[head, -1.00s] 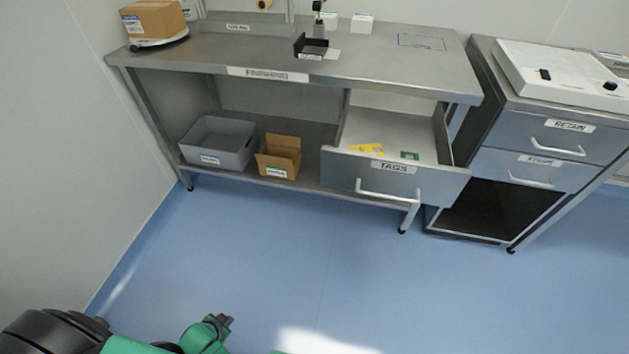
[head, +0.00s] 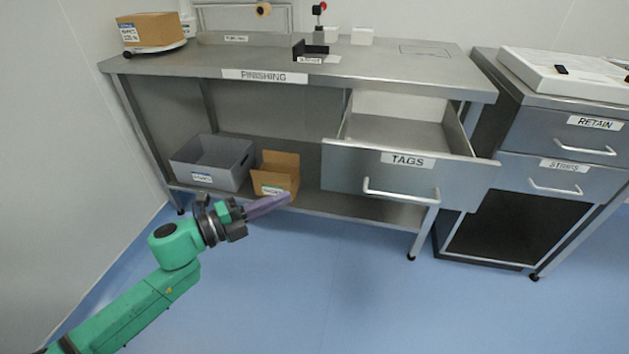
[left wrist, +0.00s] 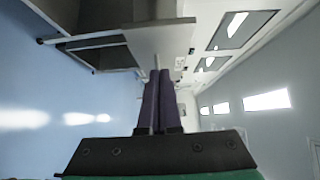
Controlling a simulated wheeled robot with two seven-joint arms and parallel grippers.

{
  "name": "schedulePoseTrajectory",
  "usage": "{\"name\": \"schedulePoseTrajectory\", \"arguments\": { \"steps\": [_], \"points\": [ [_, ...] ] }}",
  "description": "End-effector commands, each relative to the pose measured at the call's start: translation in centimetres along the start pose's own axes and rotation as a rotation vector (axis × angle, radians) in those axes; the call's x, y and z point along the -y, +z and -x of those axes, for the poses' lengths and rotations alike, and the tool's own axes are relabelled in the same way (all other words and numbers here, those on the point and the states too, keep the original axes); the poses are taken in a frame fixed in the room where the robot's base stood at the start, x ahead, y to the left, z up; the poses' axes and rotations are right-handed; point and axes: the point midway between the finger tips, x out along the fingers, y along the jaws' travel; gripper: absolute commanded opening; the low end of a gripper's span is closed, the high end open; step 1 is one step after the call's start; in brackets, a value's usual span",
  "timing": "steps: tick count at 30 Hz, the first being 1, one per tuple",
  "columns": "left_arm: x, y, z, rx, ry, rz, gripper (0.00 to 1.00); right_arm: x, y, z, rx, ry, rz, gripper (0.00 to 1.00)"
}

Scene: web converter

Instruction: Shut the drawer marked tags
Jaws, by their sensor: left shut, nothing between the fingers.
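The drawer marked TAGS (head: 345,170) hangs pulled out under the right part of the finishing bench in the head view. Its front carries a white label and a pale bar handle (head: 400,193). The part of its inside that shows looks empty. My left gripper (head: 288,198) is shut and empty, left of the drawer front and apart from it in the head view. In the left wrist view the shut purple fingers (left wrist: 158,75) point toward a grey panel (left wrist: 160,40), likely the drawer front. My right gripper is not in view.
The finishing bench (head: 200,62) holds a cardboard box (head: 152,30) and a black holder (head: 308,50). A grey bin (head: 213,163) and an open carton (head: 275,173) stand on its lower shelf. A cabinet (head: 560,150) with RETAIN and STRIPS drawers stands right. The blue floor is clear.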

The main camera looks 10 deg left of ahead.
Motion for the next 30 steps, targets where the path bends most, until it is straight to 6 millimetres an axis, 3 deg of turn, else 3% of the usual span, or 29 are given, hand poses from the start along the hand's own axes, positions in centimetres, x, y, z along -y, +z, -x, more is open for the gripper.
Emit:
{"name": "schedulePoseTrajectory", "arguments": {
  "steps": [11, 15, 20, 30],
  "points": [
    [0.3, 0.1, -8.1, 0.003, -0.004, 0.001, 0.0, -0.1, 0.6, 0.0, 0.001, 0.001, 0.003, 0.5],
    [0.1, 1.9, -9.9, 0.006, 0.0, 0.001, 0.0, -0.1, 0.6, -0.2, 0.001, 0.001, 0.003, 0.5],
    [0.0, 2.9, -10.9, 0.004, 0.0, 0.003, 0.0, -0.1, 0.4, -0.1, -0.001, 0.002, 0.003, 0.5],
    [-0.1, 3.0, -10.9, 0.004, 0.001, 0.004, 0.0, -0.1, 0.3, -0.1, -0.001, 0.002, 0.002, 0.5]
  ]
}}
